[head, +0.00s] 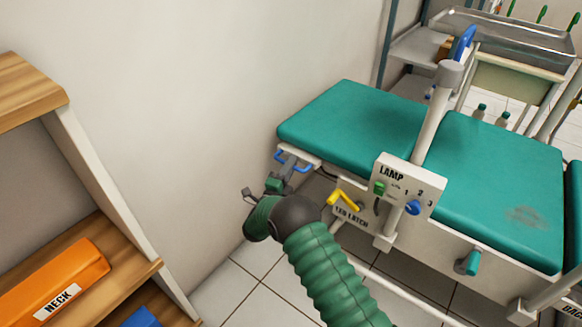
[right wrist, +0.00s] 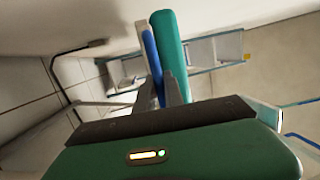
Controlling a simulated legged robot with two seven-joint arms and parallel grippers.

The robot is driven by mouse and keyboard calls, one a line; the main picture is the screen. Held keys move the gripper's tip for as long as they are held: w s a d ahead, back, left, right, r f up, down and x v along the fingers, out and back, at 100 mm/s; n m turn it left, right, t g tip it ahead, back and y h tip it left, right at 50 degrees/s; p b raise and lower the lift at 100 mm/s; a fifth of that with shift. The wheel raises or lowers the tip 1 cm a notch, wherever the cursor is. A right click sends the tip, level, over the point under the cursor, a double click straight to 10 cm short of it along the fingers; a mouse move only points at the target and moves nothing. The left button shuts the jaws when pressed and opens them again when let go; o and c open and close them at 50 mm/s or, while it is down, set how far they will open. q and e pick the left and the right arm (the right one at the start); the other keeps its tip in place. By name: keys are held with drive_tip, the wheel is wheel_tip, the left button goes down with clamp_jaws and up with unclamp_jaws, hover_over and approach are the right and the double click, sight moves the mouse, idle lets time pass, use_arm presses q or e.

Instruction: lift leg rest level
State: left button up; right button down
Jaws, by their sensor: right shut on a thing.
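The leg rest (head: 350,118) is a teal padded section at the left end of the chair, beside the teal seat pad (head: 500,175). It looks roughly in line with the seat; its exact tilt is hard to tell. A blue handle (head: 305,166) sits under its near left end. My right gripper (head: 285,170) is shut on the blue handle. In the right wrist view the fingers (right wrist: 168,92) close around the blue bar (right wrist: 151,60), with the teal pad edge (right wrist: 170,50) right behind. A yellow lever (head: 345,199) labelled as a leg latch is right of the gripper. My left gripper is out of view.
A lamp control box (head: 408,190) and its post (head: 433,118) stand at the chair's near side. A wooden shelf (head: 130,275) with an orange neck cushion (head: 55,285) is at the left. A wall is behind the leg rest. A metal tray (head: 510,40) is at the back right.

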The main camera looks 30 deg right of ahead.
drive_tip(key=shift+r, duration=0.2)
drive_tip(key=c, duration=1.5)
unclamp_jaws()
drive_tip(key=shift+r, duration=0.1)
drive_tip(key=shift+o, duration=0.2)
drive_tip(key=p+v, duration=0.7)
drive_tip(key=v, duration=1)
drive_tip(key=shift+f, duration=0.3)
